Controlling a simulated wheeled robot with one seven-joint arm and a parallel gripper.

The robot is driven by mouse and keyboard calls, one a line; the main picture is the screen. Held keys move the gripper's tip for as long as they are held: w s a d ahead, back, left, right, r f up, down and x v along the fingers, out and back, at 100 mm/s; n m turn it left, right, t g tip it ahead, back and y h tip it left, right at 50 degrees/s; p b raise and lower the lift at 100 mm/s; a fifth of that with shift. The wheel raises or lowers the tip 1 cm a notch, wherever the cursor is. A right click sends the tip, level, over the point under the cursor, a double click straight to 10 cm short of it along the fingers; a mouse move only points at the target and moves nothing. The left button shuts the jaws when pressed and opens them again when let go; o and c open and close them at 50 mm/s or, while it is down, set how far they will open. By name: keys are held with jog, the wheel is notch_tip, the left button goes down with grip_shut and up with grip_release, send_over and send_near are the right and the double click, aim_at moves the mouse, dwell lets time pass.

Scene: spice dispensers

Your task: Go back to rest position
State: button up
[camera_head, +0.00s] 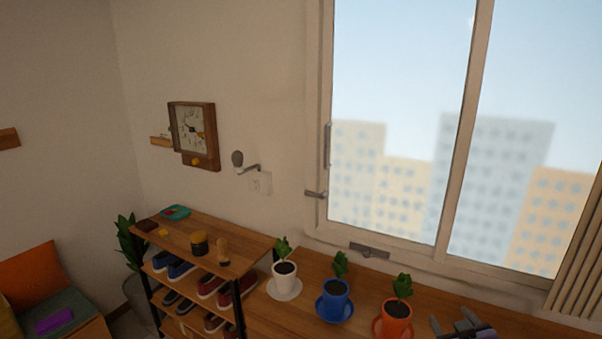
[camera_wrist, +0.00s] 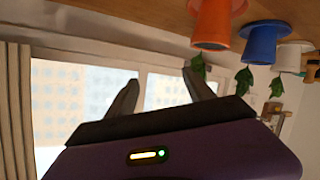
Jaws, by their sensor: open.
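My gripper (camera_head: 456,324) shows at the lower right of the head view, in front of the wooden sill, to the right of the orange pot. In the wrist view its two grey fingers (camera_wrist: 160,92) stand wide apart with nothing between them. The wrist picture is upside down, with the sill at the top. Beyond the fingers are the window and the pots. No spice dispenser can be made out for certain.
A white pot (camera_head: 285,275), a blue pot (camera_head: 334,303) and an orange pot (camera_head: 394,319), each with a plant, stand on the wooden sill (camera_head: 262,310). A shoe rack (camera_head: 226,232) stands left. The window (camera_head: 400,130) rises behind. The air above the pots is clear.

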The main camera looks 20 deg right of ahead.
jog(key=s+a+r+m+t+y, duration=0.1)
jog(key=s+a+r+t, duration=0.1)
jog(key=s+a, duration=0.85)
jog(key=s+a+r+m+t, duration=0.1)
jog(key=s+a+r+t, duration=0.15)
jog(key=s+a, duration=0.75)
jog(key=s+a+f+n+g+y+b, duration=0.1)
jog(key=s+a+n+y, duration=0.2)
jog(key=s+a, duration=0.9)
jog(key=s+y, duration=0.2)
jog(key=y, duration=0.1)
jog(key=shift+f+n+g, duration=0.3)
jog(key=shift+n+g, duration=0.05)
jog(key=shift+n, duration=0.05)
jog(key=shift+a, duration=0.1)
